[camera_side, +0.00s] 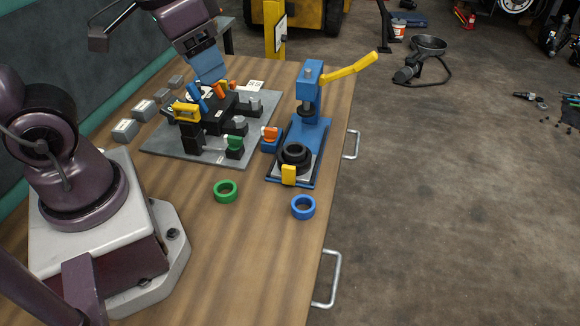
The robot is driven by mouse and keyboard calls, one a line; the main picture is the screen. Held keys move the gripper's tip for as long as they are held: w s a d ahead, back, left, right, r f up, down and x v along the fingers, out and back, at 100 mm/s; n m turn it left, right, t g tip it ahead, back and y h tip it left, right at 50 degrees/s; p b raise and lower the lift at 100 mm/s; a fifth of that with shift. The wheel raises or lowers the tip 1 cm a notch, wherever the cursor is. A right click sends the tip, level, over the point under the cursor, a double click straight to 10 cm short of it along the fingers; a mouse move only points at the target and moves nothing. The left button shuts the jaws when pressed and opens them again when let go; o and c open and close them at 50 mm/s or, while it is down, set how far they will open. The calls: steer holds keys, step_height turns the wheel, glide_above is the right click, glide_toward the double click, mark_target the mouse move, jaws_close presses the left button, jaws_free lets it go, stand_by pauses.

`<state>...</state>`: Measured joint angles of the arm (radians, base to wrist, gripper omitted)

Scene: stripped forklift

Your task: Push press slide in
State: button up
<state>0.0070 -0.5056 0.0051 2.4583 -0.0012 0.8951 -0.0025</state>
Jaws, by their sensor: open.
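The blue press (308,100) stands at the right of the wooden bench, with its yellow lever (350,68) raised to the right. The press slide (291,165) sits at the near end of the press base, out in front of the ram. It carries a black round holder (294,154) and a yellow front handle (288,175). My gripper (211,82) is left of and behind the press, pointing down over the black fixture (205,110). It is open; its fingertips are hard to tell apart from the fixture's coloured parts. I cannot tell whether it touches the fixture.
A green ring (225,191) and a blue ring (303,207) lie on the bench in front. An orange-topped part (269,133) stands left of the press. The grey plate (170,150) carries the fixture. Grey blocks (125,130) line the left.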

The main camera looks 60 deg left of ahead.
steer(key=w+f+n+g, duration=0.2)
steer(key=w+f+g, duration=0.1)
steer(key=w+f, duration=0.3)
steer(key=n, duration=0.7)
glide_above(289, 167)
step_height(289, 167, down, 10)
step_height(289, 167, down, 13)
steer(key=shift+f, duration=0.1)
